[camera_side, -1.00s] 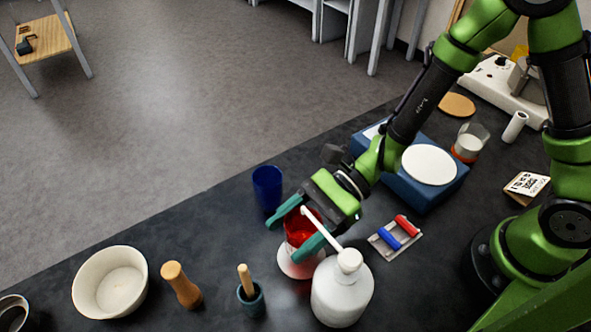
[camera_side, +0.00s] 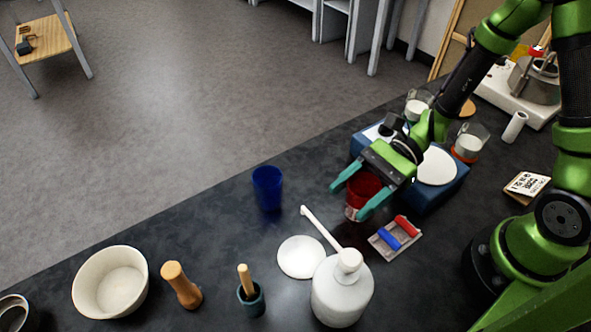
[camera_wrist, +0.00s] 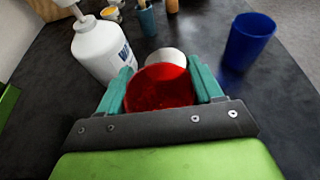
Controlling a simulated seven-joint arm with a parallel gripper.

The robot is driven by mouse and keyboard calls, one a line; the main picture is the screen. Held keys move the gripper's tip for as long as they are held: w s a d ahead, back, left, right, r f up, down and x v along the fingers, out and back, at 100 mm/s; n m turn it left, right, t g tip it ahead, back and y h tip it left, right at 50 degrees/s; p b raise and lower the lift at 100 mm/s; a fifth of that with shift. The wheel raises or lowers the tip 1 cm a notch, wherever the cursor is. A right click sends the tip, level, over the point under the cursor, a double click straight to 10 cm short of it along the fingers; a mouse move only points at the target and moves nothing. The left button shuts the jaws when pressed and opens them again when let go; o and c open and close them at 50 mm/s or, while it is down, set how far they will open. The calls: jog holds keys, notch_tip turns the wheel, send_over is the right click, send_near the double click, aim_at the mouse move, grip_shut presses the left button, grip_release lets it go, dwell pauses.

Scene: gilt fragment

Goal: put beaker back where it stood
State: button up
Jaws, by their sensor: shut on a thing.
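The red beaker (camera_side: 358,207) is between the teal fingers of my gripper (camera_side: 362,193), which is shut on it. In the wrist view the red beaker (camera_wrist: 160,90) fills the space between both fingers of my gripper (camera_wrist: 161,82). My gripper is in front of the blue balance (camera_side: 425,200) with its white round pan (camera_side: 437,167). I cannot tell how high the beaker's base is above the bench. A white round disc (camera_side: 300,258) lies bare on the bench, to the left and nearer the camera; it also shows in the wrist view (camera_wrist: 165,57).
A white wash bottle (camera_side: 342,292) with a long spout stands beside the disc. A blue cup (camera_side: 267,188) stands left of my gripper. A rack with red and blue pieces (camera_side: 395,238) lies close on the right. Glass beakers (camera_side: 470,141) stand behind the balance.

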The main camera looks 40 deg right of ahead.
aim_at(375, 181)
jog(key=shift+d, duration=2.05)
jog(key=shift+d, duration=0.1)
jog(key=shift+a+r, duration=0.2)
jog(key=shift+a, duration=0.05)
jog(key=shift+w+a+r, duration=0.2)
jog(key=shift+w+r, duration=0.05)
jog(key=w+a+r+m+t, duration=0.2)
jog(key=w+r+m+t, duration=0.3)
jog(key=w, duration=0.3)
jog(key=shift+t+h, duration=0.3)
jog(key=shift+h, duration=0.2)
jog(key=f, duration=0.9)
jog(key=shift+w+d+f, duration=0.2)
jog(key=shift+w+f, duration=0.05)
jog(key=shift+w, duration=0.1)
jog(key=shift+f, duration=0.1)
